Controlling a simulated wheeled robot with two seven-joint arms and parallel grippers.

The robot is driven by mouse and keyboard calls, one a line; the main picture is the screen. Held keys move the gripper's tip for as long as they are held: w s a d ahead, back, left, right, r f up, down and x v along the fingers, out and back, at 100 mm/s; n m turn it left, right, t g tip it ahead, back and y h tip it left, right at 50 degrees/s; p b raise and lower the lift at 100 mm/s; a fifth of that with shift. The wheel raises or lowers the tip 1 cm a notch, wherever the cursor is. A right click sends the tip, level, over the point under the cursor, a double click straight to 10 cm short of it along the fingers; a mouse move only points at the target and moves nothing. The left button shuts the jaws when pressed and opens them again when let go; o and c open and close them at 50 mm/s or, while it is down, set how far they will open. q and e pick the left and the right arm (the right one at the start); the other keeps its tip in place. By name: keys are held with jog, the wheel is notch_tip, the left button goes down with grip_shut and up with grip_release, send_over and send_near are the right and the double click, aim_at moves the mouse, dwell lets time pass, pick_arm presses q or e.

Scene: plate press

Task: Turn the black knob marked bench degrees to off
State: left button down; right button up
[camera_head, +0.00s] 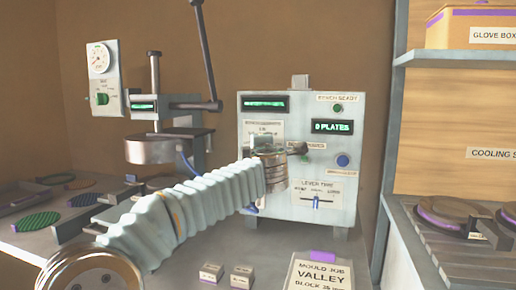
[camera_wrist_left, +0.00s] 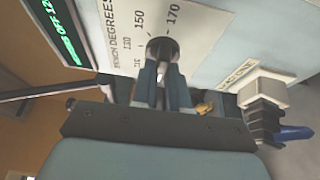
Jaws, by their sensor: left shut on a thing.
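The black knob (camera_wrist_left: 163,48) sits on a pale dial plate lettered BENCH DEGREES (camera_wrist_left: 133,38) in the left wrist view. Numbers 120, 150 and 170 show around it. My left gripper (camera_wrist_left: 162,76) is shut on the knob, one finger on each side. The dial plate's top (camera_head: 264,129) shows above the wrist. My right gripper is not in view.
A press (camera_head: 150,150) with a long lever stands left. A MOULD JOB card (camera_head: 320,272) lies in front.

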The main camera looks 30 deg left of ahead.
pick_arm(q)
jog(key=c, duration=1.1)
grip_release()
jog(key=shift+c, duration=0.2)
jog(key=shift+s, duration=0.1)
jog(key=b+v, duration=0.2)
jog(key=v, duration=1.1)
jog(key=shift+s+d, duration=0.25)
